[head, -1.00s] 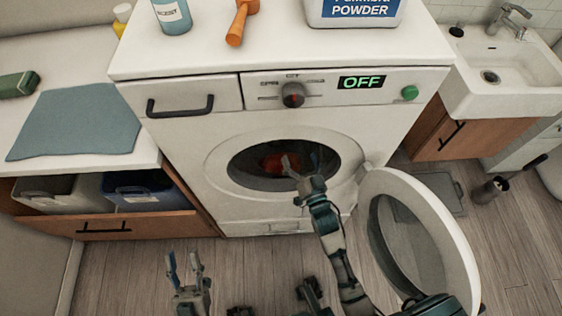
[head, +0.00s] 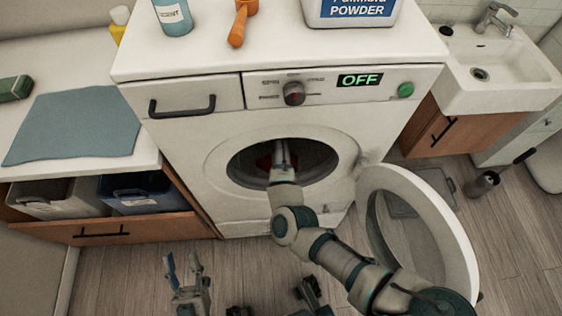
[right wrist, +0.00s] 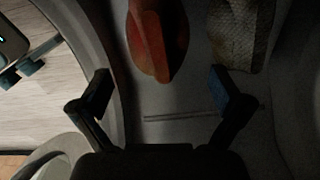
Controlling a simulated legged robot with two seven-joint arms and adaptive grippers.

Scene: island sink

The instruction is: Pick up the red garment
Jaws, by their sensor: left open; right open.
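The red garment (right wrist: 158,38) lies inside the washing machine drum, in the upper middle of the right wrist view. In the head view only a small red patch (head: 264,161) shows in the round opening, beside my right gripper (head: 281,152). My right gripper reaches into the opening. In the right wrist view its two fingers (right wrist: 160,95) are wide apart with nothing between them, and the garment is beyond the fingertips. My left gripper (head: 184,268) is open and empty, low in front of the machine. The washing machine (head: 215,150) shows OFF on its display.
The round door (head: 440,215) hangs open to the right of my right arm. A grey-beige cloth (right wrist: 238,30) lies in the drum beside the garment. A drawer with bins (head: 105,230) is open at left. A sink (head: 500,85) stands at right.

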